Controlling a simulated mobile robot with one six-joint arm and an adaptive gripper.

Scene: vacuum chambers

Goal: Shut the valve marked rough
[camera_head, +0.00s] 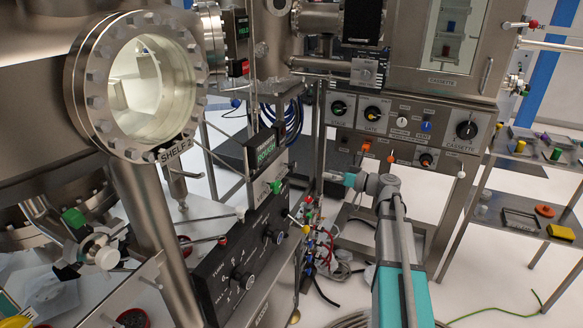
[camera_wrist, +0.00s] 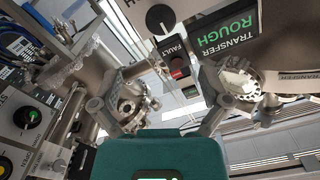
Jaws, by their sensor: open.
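A black sign with green "ROUGH" lettering under "TRANSFER" (camera_head: 265,152) stands above a black control panel. A small green handle (camera_head: 274,186) sits just below this sign and appears to be the rough valve's handle; its exact setting is too small to tell. The same sign shows upside down in the wrist view (camera_wrist: 228,38), at upper right. The handle cannot be made out there. My gripper (camera_head: 329,177) is open and empty, right of the green handle and apart from it, pointing left toward the panel.
The black panel (camera_head: 243,262) carries several knobs. The large round "SHELF 2" window (camera_head: 138,82) stands at left. Colored valves and hoses (camera_head: 312,240) lie below my gripper. The cassette panel (camera_head: 401,128) is behind. A red fault button (camera_wrist: 178,68) shows in the wrist view.

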